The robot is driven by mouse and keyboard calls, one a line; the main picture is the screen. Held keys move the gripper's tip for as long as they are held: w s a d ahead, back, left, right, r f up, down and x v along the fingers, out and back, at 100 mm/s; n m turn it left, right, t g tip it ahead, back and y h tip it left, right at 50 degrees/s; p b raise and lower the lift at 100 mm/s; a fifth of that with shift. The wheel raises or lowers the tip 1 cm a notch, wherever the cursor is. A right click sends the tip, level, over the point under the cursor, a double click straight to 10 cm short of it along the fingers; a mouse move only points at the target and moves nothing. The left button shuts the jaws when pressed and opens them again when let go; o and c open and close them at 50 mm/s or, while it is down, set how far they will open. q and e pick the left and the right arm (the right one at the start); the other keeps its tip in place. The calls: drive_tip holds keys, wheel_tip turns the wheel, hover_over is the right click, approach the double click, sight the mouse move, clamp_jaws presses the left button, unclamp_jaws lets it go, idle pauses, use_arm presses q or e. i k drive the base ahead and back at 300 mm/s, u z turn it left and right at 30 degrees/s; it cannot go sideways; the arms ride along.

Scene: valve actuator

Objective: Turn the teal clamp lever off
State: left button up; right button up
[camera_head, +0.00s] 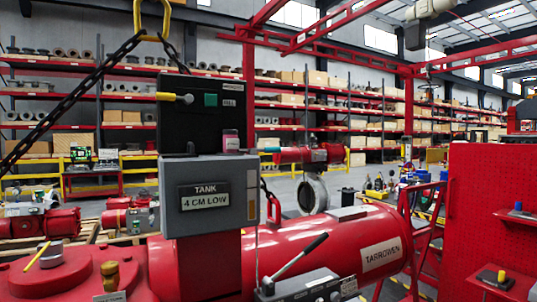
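No lever that is clearly teal stands out. A small teal piece (272,150) shows at the left end of a red actuator (303,155) behind the grey box; I cannot tell if it is a lever. A lever with a dark grip (306,250) slants up to the right from a grey block (312,285) at the bottom centre. Neither of my grippers is in view.
A grey box (168,212) labelled "TANK 4 CM LOW" stands before a large red cylinder (300,238). A black chain (75,95) hangs from a yellow hook at upper left. A red perforated panel (490,200) stands at right. Shelves line the back.

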sight(252, 151)
drive_tip(key=u, duration=0.5)
drive_tip(key=i, duration=0.9)
drive_tip(key=z, duration=0.3)
